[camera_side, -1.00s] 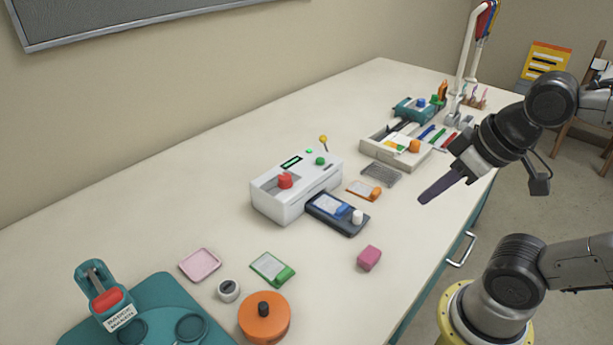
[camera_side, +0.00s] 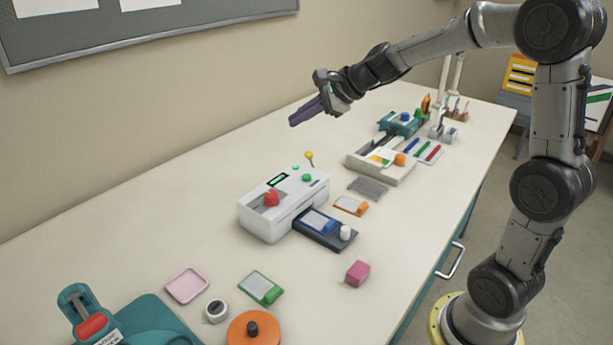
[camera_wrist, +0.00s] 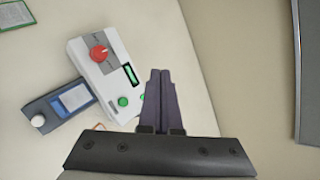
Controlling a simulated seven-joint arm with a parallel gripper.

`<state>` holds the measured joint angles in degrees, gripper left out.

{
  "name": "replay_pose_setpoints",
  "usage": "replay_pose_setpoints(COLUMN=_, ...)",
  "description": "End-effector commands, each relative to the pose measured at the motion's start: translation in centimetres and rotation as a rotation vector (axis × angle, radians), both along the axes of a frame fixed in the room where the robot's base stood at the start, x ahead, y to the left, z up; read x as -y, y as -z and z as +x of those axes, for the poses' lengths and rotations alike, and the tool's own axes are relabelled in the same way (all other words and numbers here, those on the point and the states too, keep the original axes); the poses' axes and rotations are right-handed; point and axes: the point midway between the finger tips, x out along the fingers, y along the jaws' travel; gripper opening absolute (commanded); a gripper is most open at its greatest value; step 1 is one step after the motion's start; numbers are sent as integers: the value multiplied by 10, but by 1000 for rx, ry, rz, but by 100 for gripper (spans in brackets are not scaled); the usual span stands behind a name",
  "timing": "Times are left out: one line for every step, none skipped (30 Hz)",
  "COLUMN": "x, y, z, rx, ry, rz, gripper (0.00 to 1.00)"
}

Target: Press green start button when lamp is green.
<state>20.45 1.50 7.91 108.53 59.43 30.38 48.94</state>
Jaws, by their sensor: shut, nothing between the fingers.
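The white laminator (camera_side: 262,222) sits mid-table, with a red knob (camera_side: 271,199) and a dark panel with a green display (camera_side: 278,181). The green start button (camera_side: 306,177) is at its far end. A smaller, brighter green dot beside it looks like the lamp (camera_side: 295,167), showing green. In the wrist view the button (camera_wrist: 123,101) is clear; the lamp (camera_wrist: 142,98) is partly hidden by my fingers. My gripper (camera_side: 293,122) is shut and empty, with dark fingers, raised above the table beyond the laminator and touching nothing. It also shows in the wrist view (camera_wrist: 160,72).
A yellow-tipped lever (camera_side: 309,155) stands by the button. A dark blue tray with a card (camera_side: 325,229) juts from the laminator's front. An organiser (camera_side: 380,165) is to the right. The wall board (camera_side: 150,25) is behind.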

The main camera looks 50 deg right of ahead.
Motion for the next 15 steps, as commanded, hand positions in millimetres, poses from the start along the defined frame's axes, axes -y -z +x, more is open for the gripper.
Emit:
replay_pose_setpoints(x=15, y=15, z=8, rx=-21, ry=38, rz=26, gripper=0)
replay_pose_setpoints(x=22, y=22, z=11, rx=-33, ry=54, rz=37, gripper=0)
replay_pose_setpoints(x=30, y=31, z=14, rx=-47, ry=69, rz=49, gripper=0)
replay_pose_setpoints(x=36, y=37, z=15, rx=-57, ry=80, rz=56, gripper=0)
replay_pose_setpoints(x=40, y=43, z=15, rx=-67, ry=88, rz=60, gripper=0)
replay_pose_setpoints(x=45, y=49, z=15, rx=-79, ry=96, rz=64, gripper=0)
replay_pose_setpoints(x=48, y=54, z=15, rx=-88, ry=101, rz=68, gripper=0)
replay_pose_setpoints(x=51, y=57, z=14, rx=-94, ry=107, rz=70, gripper=0)
replay_pose_setpoints(x=54, y=61, z=14, rx=-101, ry=112, rz=73, gripper=0)
replay_pose_setpoints(x=56, y=63, z=13, rx=-103, ry=115, rz=75, gripper=0)
replay_pose_setpoints(x=57, y=64, z=13, rx=-106, ry=119, rz=75, gripper=0)
replay_pose_setpoints(x=59, y=65, z=13, rx=-107, ry=121, rz=75, gripper=0)
replay_pose_setpoints(x=59, y=65, z=12, rx=-107, ry=123, rz=75, gripper=0)
replay_pose_setpoints(x=60, y=65, z=12, rx=-107, ry=123, rz=75, gripper=0)
replay_pose_setpoints(x=60, y=64, z=12, rx=-106, ry=123, rz=75, gripper=0)
